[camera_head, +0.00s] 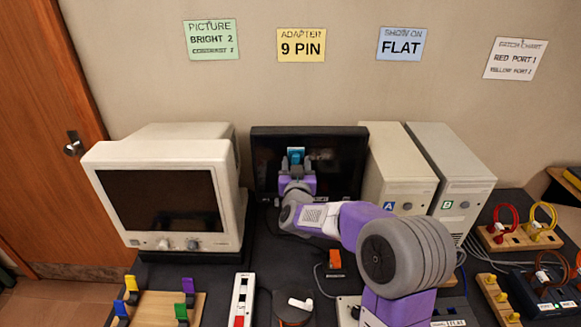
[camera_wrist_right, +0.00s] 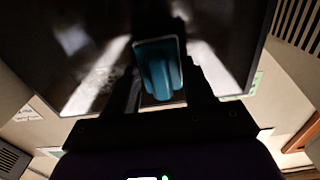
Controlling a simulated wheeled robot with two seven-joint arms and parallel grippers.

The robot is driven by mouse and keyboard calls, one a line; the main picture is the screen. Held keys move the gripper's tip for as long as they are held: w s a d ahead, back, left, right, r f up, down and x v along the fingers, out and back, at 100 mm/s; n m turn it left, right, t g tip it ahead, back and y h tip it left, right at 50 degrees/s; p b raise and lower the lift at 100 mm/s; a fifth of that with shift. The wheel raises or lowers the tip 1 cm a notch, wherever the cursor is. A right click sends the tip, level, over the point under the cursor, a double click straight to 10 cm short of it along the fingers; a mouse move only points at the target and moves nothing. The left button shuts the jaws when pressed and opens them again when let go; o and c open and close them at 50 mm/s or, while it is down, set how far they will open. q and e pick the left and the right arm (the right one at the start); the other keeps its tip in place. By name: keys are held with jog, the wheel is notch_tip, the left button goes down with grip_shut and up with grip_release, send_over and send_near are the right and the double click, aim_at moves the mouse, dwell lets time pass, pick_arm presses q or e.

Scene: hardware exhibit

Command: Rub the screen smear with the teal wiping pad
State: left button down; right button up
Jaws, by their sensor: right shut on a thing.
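My right gripper (camera_head: 296,168) reaches to the dark flat monitor (camera_head: 345,180) in the middle of the head view. It is shut on the teal wiping pad (camera_head: 296,154), in front of the left half of the screen. In the right wrist view the teal pad (camera_wrist_right: 160,72) sits between the dark fingers, facing the black screen (camera_wrist_right: 105,25). Whether the pad touches the glass is hard to tell. A pale speckled smear (camera_wrist_right: 97,82) shows beside the pad in the wrist view, among bright reflections. My left gripper is out of view.
A beige CRT monitor (camera_head: 165,195) stands left of the flat monitor. Coloured pegs, cables and rings (camera_head: 508,215) crowd the dark table's front and right.

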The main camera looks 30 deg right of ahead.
aim_at(335, 156)
jog(key=shift+s+d+b, duration=0.25)
jog(key=shift+s+d, duration=0.1)
jog(key=shift+d, duration=0.3)
jog(key=shift+s+d+b, duration=0.25)
jog(key=shift+s+d, duration=0.15)
jog(key=shift+d, duration=0.2)
jog(key=shift+s+d+b, duration=0.25)
jog(key=shift+s+d, duration=0.1)
jog(key=shift+d, duration=0.3)
jog(key=shift+s+d+f+b, duration=0.1)
jog(key=shift+s+d+b, duration=0.4)
jog(key=shift+d, duration=0.25)
jog(key=shift+s+d+b, duration=0.4)
jog(key=shift+s+d, duration=0.05)
jog(key=shift+d, duration=0.25)
jog(key=shift+s+d+b, duration=0.5)
jog(key=shift+d+b, duration=0.1)
jog(key=shift+d, duration=0.25)
jog(key=shift+s+d+b, duration=0.45)
jog(key=shift+d+b, duration=0.1)
jog(key=shift+d, duration=0.25)
jog(key=shift+s, duration=0.15)
jog(key=shift+p+v, duration=0.3)
jog(key=shift+v, duration=2.5)
jog(key=shift+a, duration=0.15)
jog(key=shift+v, duration=1.45)
